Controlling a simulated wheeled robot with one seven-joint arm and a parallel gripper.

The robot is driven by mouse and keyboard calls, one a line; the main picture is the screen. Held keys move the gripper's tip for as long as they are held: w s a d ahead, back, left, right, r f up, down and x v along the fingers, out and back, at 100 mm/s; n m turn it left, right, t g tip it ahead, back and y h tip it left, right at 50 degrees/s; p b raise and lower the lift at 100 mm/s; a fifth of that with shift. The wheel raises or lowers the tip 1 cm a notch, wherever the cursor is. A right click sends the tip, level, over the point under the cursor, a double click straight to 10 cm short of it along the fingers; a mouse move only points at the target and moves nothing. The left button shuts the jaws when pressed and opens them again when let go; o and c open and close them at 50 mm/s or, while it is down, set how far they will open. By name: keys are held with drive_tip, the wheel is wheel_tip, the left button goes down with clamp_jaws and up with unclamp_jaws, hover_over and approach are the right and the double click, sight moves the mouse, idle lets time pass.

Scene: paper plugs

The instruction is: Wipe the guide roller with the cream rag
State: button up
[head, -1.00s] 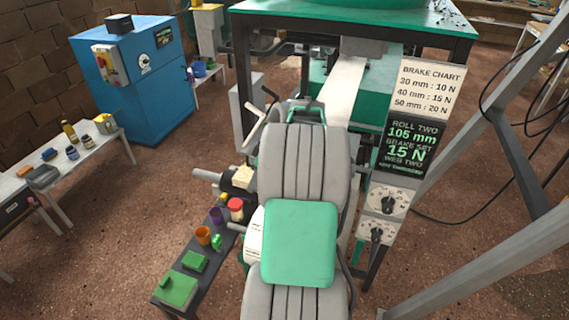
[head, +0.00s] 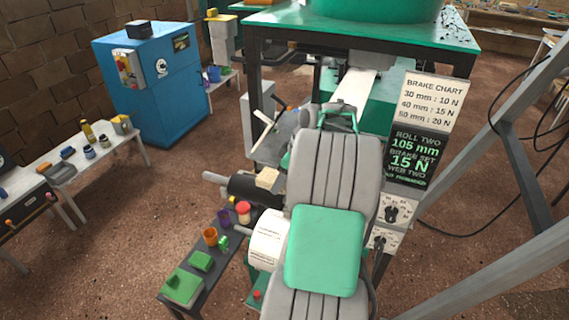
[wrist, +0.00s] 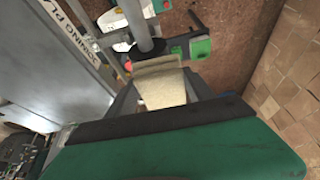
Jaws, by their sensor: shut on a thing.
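The guide roller (head: 242,187) is a dark cylinder with a pale grey shaft end, lying beside my grey arm in the head view. The cream rag (head: 267,178) rests against the top of the roller, towards its right part. In the wrist view the rag (wrist: 160,85) is a folded cream pad just beyond the dark edge of my gripper (wrist: 160,112), which is shut on it. The roller's dark end (wrist: 150,48) shows past the rag. My fingertips are hidden in the head view by my arm, and I cannot see the contact under the rag clearly.
A white paper roll (head: 266,240) sits close below the roller. A low dark bench holds an orange cup (head: 210,236), a red-lidded jar (head: 243,211) and green items. A brake chart panel (head: 433,100) stands right of my arm.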

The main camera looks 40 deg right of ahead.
drive_tip(key=shift+r+p, duration=1.3)
drive_tip(key=shift+r, duration=0.95)
